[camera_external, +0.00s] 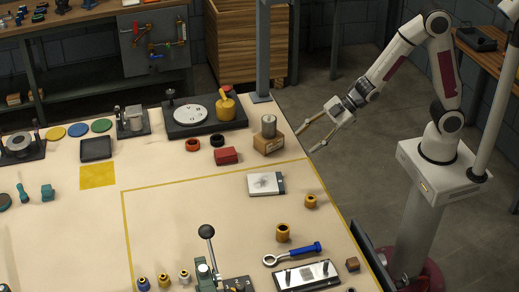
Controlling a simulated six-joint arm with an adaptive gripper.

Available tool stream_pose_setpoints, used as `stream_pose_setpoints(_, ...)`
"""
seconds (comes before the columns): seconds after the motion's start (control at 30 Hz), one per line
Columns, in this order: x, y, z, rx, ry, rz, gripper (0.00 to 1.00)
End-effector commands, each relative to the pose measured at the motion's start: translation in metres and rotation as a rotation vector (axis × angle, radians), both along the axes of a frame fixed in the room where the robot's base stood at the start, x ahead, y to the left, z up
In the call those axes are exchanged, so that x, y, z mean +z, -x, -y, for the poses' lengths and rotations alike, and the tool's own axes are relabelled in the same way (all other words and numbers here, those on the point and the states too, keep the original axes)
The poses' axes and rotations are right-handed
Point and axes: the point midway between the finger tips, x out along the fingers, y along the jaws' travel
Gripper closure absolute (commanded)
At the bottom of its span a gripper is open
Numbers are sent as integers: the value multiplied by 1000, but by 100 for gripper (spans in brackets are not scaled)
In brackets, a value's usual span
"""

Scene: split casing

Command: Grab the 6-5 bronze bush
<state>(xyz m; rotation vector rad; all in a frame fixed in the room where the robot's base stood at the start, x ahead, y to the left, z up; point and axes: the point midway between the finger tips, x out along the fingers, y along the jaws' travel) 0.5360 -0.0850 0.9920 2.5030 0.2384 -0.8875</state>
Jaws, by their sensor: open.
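Two bronze-coloured bushes stand on the pale table inside the yellow outline: a smaller bush (310,201) near the right edge, and a larger bush (283,232) nearer the front. No size marking is readable, so I cannot tell which one is the 6-5 bush. My gripper (308,139) is open and empty. It is just off the table's right edge, behind both bushes and apart from them, with its fingers pointing left toward the wooden block.
A wooden block with a grey cylinder (269,127) stands near my gripper. A white plate (264,184) lies beside the smaller bush. A blue-handled ring tool (292,254), a flat plate with pins (305,275) and a lever press (207,248) are at the front.

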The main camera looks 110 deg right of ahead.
Motion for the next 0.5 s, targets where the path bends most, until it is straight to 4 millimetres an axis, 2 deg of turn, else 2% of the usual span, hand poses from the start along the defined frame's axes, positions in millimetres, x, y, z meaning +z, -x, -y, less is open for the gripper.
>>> stream_pose_setpoints(0.2,-32,-15,-6,81,-30,35,52)
stream_pose_setpoints(0.5,-71,-25,-21,188,-101,95,52)
